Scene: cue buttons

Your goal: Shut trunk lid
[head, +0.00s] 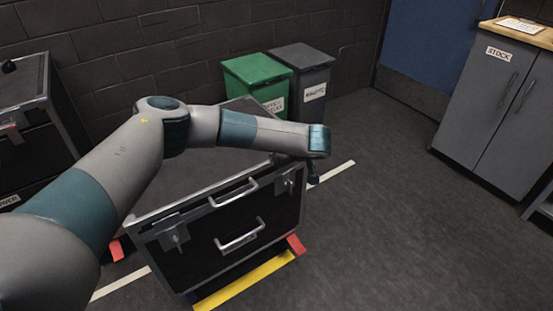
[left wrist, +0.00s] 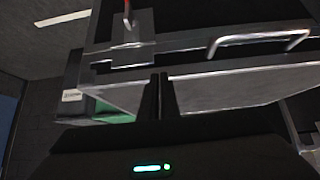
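The trunk (head: 275,212) is a black case with metal edges, two latches and two handles on its front. Its dark lid (head: 190,170) lies over the top; whether a small gap remains at its front edge I cannot tell. My left arm crosses above the lid. My left gripper (head: 314,178) points down by the trunk's front right corner and is partly hidden by the wrist. In the left wrist view its fingers (left wrist: 160,96) are together with nothing seen between them, against the trunk's rim and a grey panel (left wrist: 230,85). Contact is unclear. My right gripper is out of view.
A green bin (head: 252,75) and a grey bin (head: 308,75) stand behind the trunk. A grey stock cabinet (head: 490,105) is at the right, another black case (head: 35,140) at the left. Yellow tape (head: 243,283) marks the floor in front. Floor at right is clear.

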